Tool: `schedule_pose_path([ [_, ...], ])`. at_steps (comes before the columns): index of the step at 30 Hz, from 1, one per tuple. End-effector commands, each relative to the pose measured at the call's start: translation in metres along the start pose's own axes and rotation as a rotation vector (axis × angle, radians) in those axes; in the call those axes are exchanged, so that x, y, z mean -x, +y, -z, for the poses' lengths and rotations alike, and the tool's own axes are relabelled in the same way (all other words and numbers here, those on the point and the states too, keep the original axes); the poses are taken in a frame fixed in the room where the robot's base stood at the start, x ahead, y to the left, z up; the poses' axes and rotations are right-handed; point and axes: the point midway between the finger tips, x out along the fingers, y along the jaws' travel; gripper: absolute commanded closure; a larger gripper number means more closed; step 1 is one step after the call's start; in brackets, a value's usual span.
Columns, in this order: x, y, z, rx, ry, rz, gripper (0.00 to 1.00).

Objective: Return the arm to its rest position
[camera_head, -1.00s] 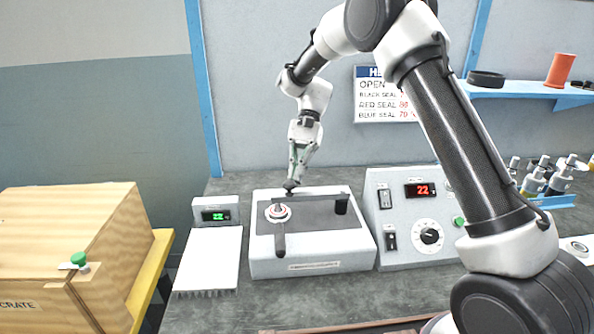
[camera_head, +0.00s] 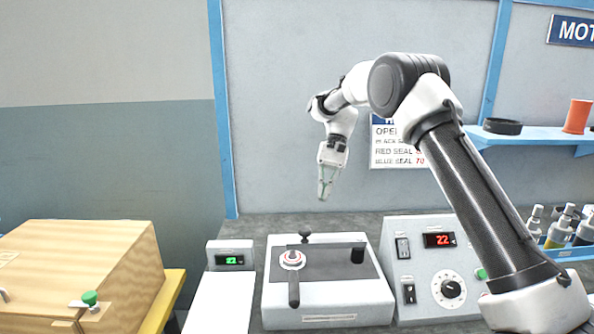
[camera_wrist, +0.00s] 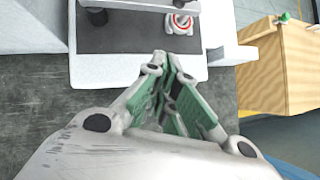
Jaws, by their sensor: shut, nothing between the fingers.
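My gripper (camera_head: 323,194) is shut and empty. In the head view it hangs fingers down in the air, above and behind the white machine (camera_head: 330,312) with the dark top plate. In the wrist view its green-lined fingers (camera_wrist: 168,82) point toward the edge of that machine, with nothing between them. The arm is bent, its elbow high in front of the wall. A black knob (camera_head: 305,237) stands at the machine's back edge, apart from the fingers. A red and white ring (camera_head: 292,259) and a black lever (camera_head: 294,290) sit on the plate.
A control box (camera_head: 425,301) with a red display stands right of the machine. A small green-display unit (camera_head: 230,257) and a white panel (camera_head: 218,305) are left. A wooden crate (camera_head: 85,265) stands far left. A shelf (camera_head: 530,137) is on the wall at right. Air around the gripper is clear.

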Motion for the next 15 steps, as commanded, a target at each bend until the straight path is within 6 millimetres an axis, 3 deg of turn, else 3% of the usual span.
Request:
schedule_pose_path([
  [3, -0.014, 0.028, -0.003, 0.063, 0.075, -0.028, 1.00],
  [8, -0.009, 0.075, -0.028, 0.152, 0.203, -0.060, 1.00],
  [15, 0.004, 0.161, -0.096, 0.282, 0.424, -0.120, 1.00],
])
